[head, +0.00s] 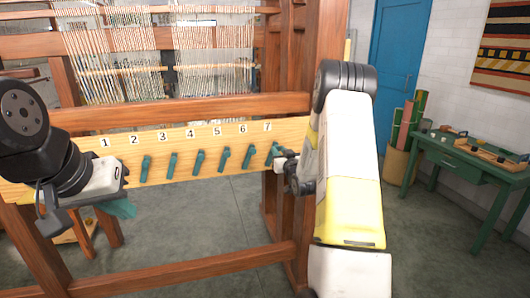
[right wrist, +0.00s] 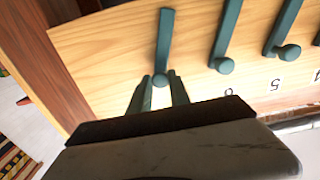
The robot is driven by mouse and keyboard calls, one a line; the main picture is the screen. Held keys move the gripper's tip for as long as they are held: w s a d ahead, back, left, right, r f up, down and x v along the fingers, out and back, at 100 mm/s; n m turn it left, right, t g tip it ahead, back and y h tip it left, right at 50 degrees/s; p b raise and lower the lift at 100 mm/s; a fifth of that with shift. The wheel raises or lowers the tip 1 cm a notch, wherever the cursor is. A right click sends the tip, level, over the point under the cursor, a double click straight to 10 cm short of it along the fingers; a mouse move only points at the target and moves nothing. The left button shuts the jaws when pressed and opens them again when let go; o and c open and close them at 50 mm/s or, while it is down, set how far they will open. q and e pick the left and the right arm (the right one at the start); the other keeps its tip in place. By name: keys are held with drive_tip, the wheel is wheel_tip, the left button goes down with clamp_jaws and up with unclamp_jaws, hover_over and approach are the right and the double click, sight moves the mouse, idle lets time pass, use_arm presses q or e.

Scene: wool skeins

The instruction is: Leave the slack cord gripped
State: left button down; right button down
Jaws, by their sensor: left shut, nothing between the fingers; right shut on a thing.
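A wooden board (head: 75,155) on the loom carries teal levers with round knobs under the numbers 1 to 7. My right gripper (head: 280,165) is shut at the lever below 7 (head: 273,152). In the right wrist view my right fingers (right wrist: 159,98) close around the knob end of that lever (right wrist: 165,40); what lies between them is partly hidden. My left gripper (head: 124,178) is shut and empty in front of the board below 1, hiding the lever there. A teal piece (head: 121,208) shows beneath it; I cannot tell what it is. No cord can be made out.
The levers below 6 (head: 247,157) and 5 (head: 224,159) are close to the left of my right gripper. The loom's beam (head: 190,108) runs above the board and a post (head: 325,45) stands right. A green table (head: 470,170) stands at the far right.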

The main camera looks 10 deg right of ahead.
drive_tip(key=shift+d, duration=0.1)
idle(0.3)
drive_tip(key=c, duration=1.5)
unclamp_jaws()
drive_tip(key=shift+f, duration=0.1)
drive_tip(key=s, duration=0.8)
drive_tip(key=shift+d, duration=0.15)
